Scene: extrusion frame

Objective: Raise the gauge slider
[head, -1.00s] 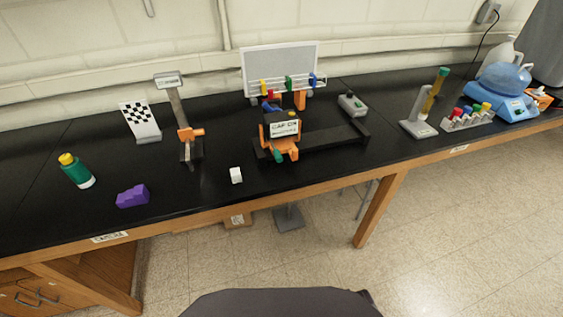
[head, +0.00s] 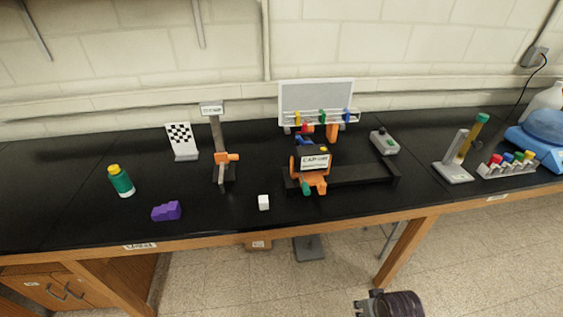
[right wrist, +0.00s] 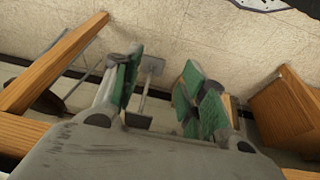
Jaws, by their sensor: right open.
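The gauge is a grey post (head: 217,136) on a dark base, with a small white sign (head: 212,109) on top. Its orange slider (head: 228,157) sits low on the post, a little above the base, with a stub pointing right. My right gripper (head: 368,304) is at the bottom edge of the head view, in front of the bench and far from the slider. In the right wrist view the right gripper (right wrist: 163,88) is open, its green-padded fingers apart with nothing between them. My left gripper is not in view.
The black bench (head: 75,222) has a wooden front edge. A checkered card (head: 182,141) stands left of the gauge. An orange-and-black device (head: 314,174) stands to the right.

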